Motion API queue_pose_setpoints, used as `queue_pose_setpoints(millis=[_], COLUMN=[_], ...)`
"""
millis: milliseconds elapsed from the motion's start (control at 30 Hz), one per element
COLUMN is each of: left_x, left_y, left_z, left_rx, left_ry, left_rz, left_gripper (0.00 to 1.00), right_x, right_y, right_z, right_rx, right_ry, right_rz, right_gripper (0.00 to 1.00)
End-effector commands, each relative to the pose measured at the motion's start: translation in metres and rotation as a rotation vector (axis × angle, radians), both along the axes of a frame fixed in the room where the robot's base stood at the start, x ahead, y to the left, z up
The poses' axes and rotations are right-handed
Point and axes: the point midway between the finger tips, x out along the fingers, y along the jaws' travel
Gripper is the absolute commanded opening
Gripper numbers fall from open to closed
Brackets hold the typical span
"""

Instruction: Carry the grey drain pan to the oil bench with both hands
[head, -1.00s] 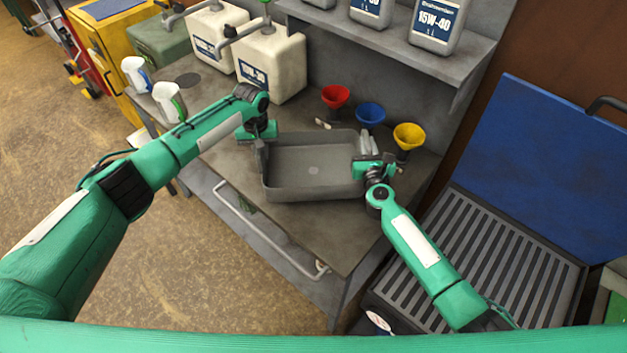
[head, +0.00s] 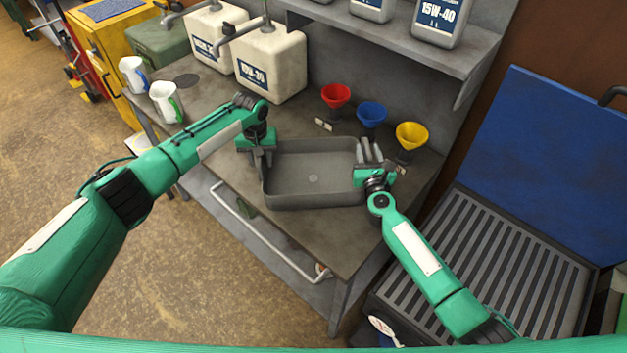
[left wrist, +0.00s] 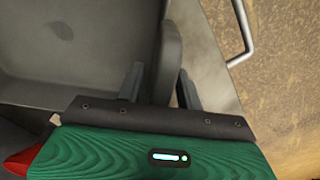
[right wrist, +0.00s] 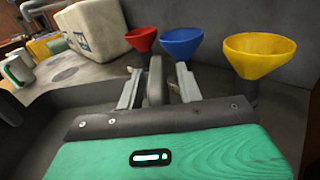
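The grey drain pan (head: 312,180) sits on the oil bench top (head: 215,150), upright and seemingly empty. My left gripper (head: 262,158) is at the pan's left end. In the left wrist view its fingers (left wrist: 160,86) stand apart on either side of the pan's end handle (left wrist: 168,60). My right gripper (head: 370,152) is at the pan's right end. In the right wrist view its fingers (right wrist: 158,86) are spread, with the other handle (right wrist: 155,82) between them and gaps on both sides.
Red (head: 335,95), blue (head: 371,113) and yellow (head: 410,135) funnels stand behind the pan. White oil containers (head: 270,65) and two jugs (head: 166,102) stand at the bench's left. A slatted tray with a blue lid (head: 560,160) lies right of the bench.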

Motion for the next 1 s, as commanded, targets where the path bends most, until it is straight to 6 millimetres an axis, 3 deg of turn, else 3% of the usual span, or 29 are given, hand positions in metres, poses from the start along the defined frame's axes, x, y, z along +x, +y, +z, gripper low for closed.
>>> queue_pose_setpoints(millis=[267, 700, 1000], left_x=[0.000, 0.000, 0.000], left_y=[-0.002, -0.001, -0.001], left_z=[0.006, 0.091, 0.119], left_rx=[-0.003, -0.002, 0.000], left_ry=[-0.001, -0.003, 0.000], left_rz=[-0.002, -0.001, -0.001], left_gripper=[0.36, 0.36, 0.36], right_x=[0.000, 0.000, -0.002], right_y=[0.001, 0.002, 0.002], right_z=[0.001, 0.001, 0.000], right_rx=[0.001, 0.001, 0.002], right_ry=[-0.001, -0.001, 0.000], right_rz=[0.003, 0.003, 0.004], right_gripper=[0.36, 0.36, 0.36])
